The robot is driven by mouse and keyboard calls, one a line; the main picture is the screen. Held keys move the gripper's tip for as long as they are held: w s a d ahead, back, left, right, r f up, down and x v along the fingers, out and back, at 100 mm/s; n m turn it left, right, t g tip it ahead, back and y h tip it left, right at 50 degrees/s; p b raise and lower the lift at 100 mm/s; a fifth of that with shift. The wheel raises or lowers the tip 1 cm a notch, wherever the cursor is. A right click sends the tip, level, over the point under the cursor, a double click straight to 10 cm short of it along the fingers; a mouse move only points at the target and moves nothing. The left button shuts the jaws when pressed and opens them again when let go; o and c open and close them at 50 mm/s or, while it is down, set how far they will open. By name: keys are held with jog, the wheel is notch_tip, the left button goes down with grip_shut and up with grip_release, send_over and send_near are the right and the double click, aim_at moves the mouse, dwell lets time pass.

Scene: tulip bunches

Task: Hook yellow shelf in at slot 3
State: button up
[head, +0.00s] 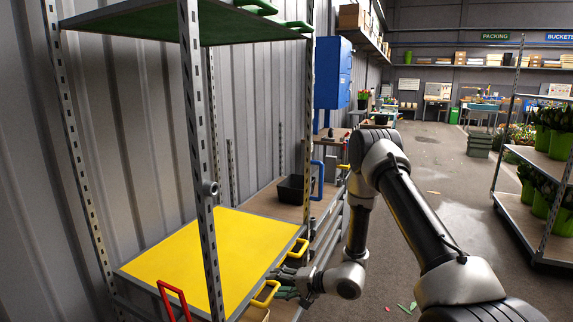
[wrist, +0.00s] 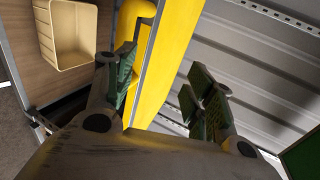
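The yellow shelf (head: 215,255) lies between the slotted posts of the rack, below a green shelf. Its right edge carries two yellow handles, a rear one (head: 300,248) and a front one (head: 268,292). My gripper (head: 288,287) is at that edge, close to the front handle. In the wrist view my gripper (wrist: 160,85) has its green-padded fingers spread apart. The yellow shelf (wrist: 165,65) and a rounded yellow handle (wrist: 135,15) show between and behind the fingers. I cannot tell whether a finger touches them. The shelf's hooks and the slot numbers are not readable.
The green shelf (head: 150,22) is overhead; a front post (head: 200,150) stands before the yellow shelf. A red handle (head: 174,300) is low at the front. A workbench with a black bin (head: 295,188) is behind. A cream bin (wrist: 70,35) lies below.

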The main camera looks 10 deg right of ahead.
jog(key=v, duration=0.5)
jog(key=shift+f, duration=0.1)
